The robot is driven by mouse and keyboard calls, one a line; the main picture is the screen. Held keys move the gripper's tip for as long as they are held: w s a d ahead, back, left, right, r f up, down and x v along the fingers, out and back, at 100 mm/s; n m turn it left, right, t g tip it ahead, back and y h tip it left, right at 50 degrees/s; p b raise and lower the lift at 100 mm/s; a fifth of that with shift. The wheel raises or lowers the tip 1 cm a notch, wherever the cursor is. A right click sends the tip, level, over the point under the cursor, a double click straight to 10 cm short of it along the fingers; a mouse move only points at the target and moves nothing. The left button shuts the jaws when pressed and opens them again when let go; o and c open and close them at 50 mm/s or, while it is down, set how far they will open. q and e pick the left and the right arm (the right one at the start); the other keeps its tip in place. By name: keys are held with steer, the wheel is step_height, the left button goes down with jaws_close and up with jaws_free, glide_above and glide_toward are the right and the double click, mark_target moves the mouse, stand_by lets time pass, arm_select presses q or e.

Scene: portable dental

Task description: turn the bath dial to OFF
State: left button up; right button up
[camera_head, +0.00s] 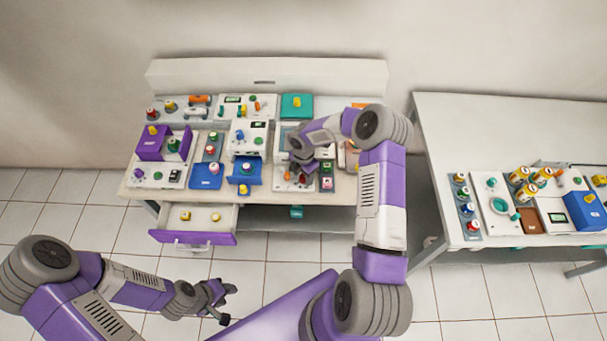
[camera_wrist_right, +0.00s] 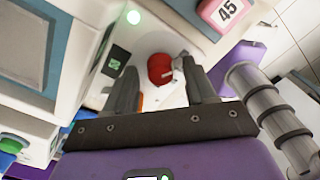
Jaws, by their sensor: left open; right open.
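A red dial (camera_wrist_right: 160,69) sits on a white panel (camera_wrist_right: 150,40) in the right wrist view. A green light (camera_wrist_right: 133,17) and a small dark display (camera_wrist_right: 115,62) are beside it. Its pointer setting and any OFF mark are too small to read. My right gripper (camera_wrist_right: 162,65) is open, its fingers on either side of the dial as seen from the wrist; I cannot tell whether they touch it. In the head view my right gripper (camera_head: 303,174) is low over the right part of the bench and hides most of that panel. My left gripper (camera_head: 228,303) is open and empty over the floor.
The bench (camera_head: 262,205) is crowded with devices, jars and blue boxes. A purple-fronted drawer (camera_head: 193,238) stands open at its front left. A pink block marked 45 (camera_wrist_right: 226,12) is near the dial. A second table (camera_head: 440,130) with more items stands at right.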

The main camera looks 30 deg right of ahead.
steer(key=shift+f, duration=0.2)
steer(key=shift+c, duration=0.4)
jaws_close()
